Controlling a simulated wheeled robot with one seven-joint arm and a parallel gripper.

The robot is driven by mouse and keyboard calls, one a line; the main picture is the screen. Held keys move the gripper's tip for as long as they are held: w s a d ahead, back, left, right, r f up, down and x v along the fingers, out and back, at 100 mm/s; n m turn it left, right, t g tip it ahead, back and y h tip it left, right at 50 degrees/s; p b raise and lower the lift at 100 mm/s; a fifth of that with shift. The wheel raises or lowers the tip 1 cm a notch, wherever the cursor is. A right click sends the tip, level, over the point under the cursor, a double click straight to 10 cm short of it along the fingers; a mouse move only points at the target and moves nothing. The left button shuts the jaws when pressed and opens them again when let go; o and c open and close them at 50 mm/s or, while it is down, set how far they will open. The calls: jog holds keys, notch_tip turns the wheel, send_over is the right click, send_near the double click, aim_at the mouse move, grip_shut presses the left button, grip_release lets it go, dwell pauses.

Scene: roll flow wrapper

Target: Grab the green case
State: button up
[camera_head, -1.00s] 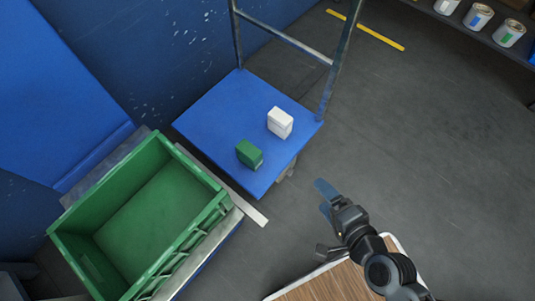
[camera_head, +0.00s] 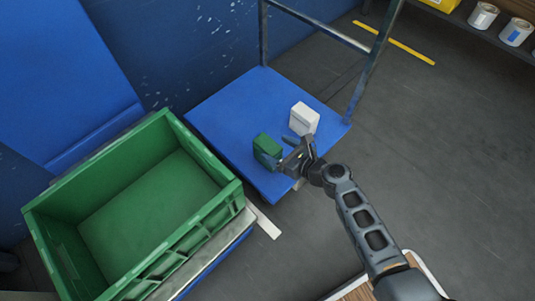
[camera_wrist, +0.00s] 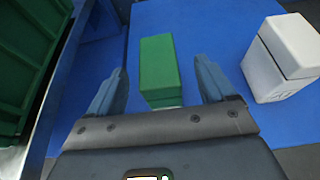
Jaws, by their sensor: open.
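The green case (camera_head: 266,145) stands upright on the blue platform (camera_head: 226,106), near its front edge. In the wrist view the green case (camera_wrist: 158,68) lies between and slightly beyond the two fingers, with a gap on each side. My gripper (camera_head: 280,152) is open and empty, right at the case in the head view. The fingers (camera_wrist: 163,90) in the wrist view straddle the near end of the case. Its lower near part is partly hidden by the gripper body.
A white case (camera_head: 304,118) stands just right of the green one on the same platform. A large empty green crate (camera_head: 222,204) is at the left. A metal frame (camera_head: 366,80) rises at the platform's back right. Grey floor lies open to the right.

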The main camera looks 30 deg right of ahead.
aim_at(271, 146)
jog(key=b+x, duration=0.2)
jog(key=x, duration=0.3)
jog(key=shift+a+f, duration=0.15)
jog(key=shift+f, duration=0.05)
jog(key=shift+r, duration=0.1)
jog(key=c, duration=1.2)
